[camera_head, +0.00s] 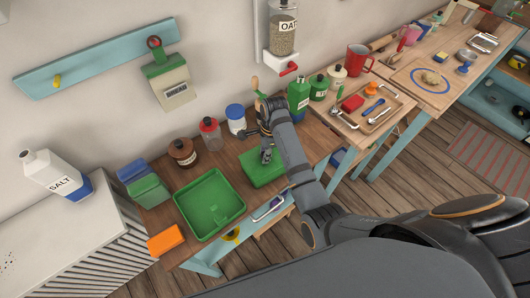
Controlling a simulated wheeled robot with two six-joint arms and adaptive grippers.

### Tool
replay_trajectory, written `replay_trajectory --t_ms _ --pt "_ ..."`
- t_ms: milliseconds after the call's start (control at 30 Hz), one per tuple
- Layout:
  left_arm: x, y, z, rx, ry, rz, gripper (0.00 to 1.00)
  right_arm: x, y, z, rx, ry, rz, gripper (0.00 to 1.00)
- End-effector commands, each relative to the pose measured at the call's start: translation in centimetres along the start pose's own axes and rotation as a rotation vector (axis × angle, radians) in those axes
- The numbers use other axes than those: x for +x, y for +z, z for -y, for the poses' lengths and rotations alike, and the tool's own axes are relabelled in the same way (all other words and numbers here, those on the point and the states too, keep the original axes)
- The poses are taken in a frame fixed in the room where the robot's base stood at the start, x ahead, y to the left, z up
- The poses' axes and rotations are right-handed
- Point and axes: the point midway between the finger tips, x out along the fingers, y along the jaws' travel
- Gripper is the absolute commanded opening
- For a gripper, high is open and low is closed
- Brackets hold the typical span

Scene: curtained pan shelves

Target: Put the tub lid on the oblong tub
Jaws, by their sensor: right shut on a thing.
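My right gripper (266,157) points down over a flat green rectangular piece (256,176), which looks like the tub lid, and is shut on it near its middle. My forearm and gripper cover part of it. Whether the oblong tub is under this piece, and whether the two touch, I cannot tell. My left gripper is not in view.
A shallow green tray (186,205) lies to the left, beside an orange block (165,240). Green and blue blocks (147,188), a brown jar (183,154), a red-capped jar (211,135) and a blue-lidded jar (236,120) stand near the wall.

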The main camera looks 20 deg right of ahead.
Motion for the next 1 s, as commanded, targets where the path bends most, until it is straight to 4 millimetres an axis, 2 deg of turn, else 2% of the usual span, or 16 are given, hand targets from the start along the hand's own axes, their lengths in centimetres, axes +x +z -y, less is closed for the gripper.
replay_trajectory --t_ms 133,167,333,667,1000 --pt "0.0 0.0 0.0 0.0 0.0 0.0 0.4 0.2 0.0 0.0 0.0 0.0 0.0 0.0" --pt "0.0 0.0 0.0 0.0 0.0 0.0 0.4 0.2 0.0 0.0 0.0 0.0 0.0 0.3" --pt "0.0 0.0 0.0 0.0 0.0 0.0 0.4 0.2 0.0 0.0 0.0 0.0 0.0 0.52" --pt "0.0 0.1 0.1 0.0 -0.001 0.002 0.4 -0.2 0.0 0.0 0.0 -0.001 0.0 0.52" --pt "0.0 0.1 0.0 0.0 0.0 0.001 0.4 -6.0 0.0 0.1 0.0 -0.003 0.001 0.52"
